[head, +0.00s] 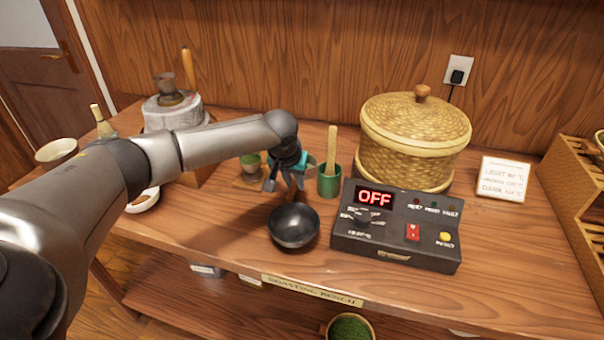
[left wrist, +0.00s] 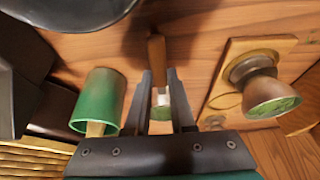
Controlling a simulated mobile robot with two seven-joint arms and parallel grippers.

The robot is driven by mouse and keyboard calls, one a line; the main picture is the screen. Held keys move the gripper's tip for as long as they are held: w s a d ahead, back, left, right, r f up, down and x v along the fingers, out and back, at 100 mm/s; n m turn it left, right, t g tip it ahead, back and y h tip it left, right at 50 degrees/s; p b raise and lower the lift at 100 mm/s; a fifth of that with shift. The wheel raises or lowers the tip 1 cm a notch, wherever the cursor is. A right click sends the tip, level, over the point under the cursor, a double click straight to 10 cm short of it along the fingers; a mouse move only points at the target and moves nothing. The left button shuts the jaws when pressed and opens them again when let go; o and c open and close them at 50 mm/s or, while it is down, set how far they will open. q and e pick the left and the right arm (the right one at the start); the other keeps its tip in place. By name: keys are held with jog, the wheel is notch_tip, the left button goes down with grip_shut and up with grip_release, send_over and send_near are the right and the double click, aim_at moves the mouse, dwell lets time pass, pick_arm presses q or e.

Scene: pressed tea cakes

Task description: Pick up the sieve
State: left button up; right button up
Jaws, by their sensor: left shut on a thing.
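My left gripper (head: 284,185) is low over the bench, just behind the dark round bowl (head: 293,226). In the left wrist view its two fingers (left wrist: 160,76) are shut on a slim tool with a brown wooden handle (left wrist: 157,52), which I take to be the sieve. The handle points toward the bowl. A pale part and a green end show between the fingers; the gripper hides the rest. I cannot tell whether the tool is clear of the bench. My right gripper is not in view.
A green cup (head: 329,184) holding a wooden stick stands close right of the gripper. A small cup (head: 250,164) on a wooden board is to its left. A control box (head: 395,226) reading OFF and a lidded basket (head: 415,135) stand right.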

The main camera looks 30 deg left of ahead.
pick_arm(q)
grip_shut()
jog(key=shift+r, duration=0.1)
